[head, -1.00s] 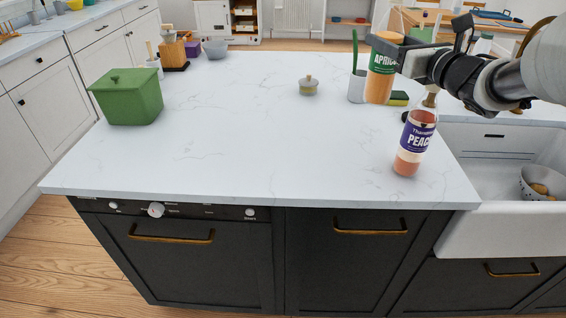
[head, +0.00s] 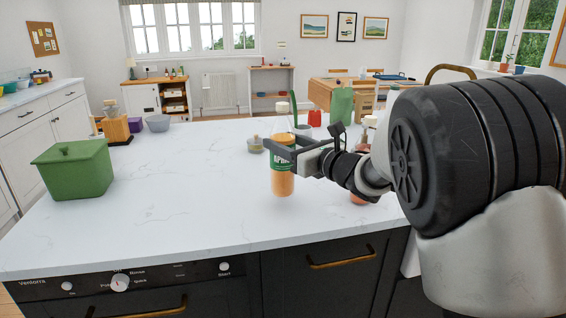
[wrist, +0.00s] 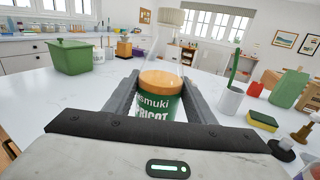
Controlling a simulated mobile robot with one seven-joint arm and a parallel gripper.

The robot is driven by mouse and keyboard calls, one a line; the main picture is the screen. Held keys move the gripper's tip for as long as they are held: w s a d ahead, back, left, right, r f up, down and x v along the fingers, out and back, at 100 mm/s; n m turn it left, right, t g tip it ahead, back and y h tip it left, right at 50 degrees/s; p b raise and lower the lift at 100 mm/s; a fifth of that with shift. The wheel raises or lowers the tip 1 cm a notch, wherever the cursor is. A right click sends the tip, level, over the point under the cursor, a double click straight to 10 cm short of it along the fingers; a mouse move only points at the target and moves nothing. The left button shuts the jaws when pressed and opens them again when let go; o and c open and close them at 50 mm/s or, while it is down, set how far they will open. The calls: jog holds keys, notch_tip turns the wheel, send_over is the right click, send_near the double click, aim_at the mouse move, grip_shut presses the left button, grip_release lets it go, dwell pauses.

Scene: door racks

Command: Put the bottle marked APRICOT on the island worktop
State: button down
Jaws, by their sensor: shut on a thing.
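The APRICOT bottle (head: 282,183) has orange contents, a green label and a clear upper part. My gripper (head: 280,148) is shut on it and holds it upright over the island worktop (head: 190,200). In the wrist view the bottle (wrist: 160,105) sits between both fingers (wrist: 160,88), with part of its label reading "RICOT". I cannot tell whether its base touches the worktop. The PEACH bottle (head: 358,199) stands to the right, mostly hidden behind my arm.
A green lidded box (head: 75,170) stands on the left of the worktop. A small lidded pot (head: 255,144) is behind the APRICOT bottle. A yellow-green sponge (wrist: 262,121) and a white cup (wrist: 230,101) stand to the right in the wrist view. The front left worktop is clear.

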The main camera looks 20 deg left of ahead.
notch_tip(320, 180, down, 3)
jog(key=shift+f+b, duration=0.15)
jog(key=shift+b, duration=0.15)
jog(key=shift+f+b, duration=0.2)
jog(key=shift+b, duration=0.15)
jog(key=c, duration=0.8)
grip_release()
jog(key=v, duration=1.2)
jog(key=shift+p, duration=0.35)
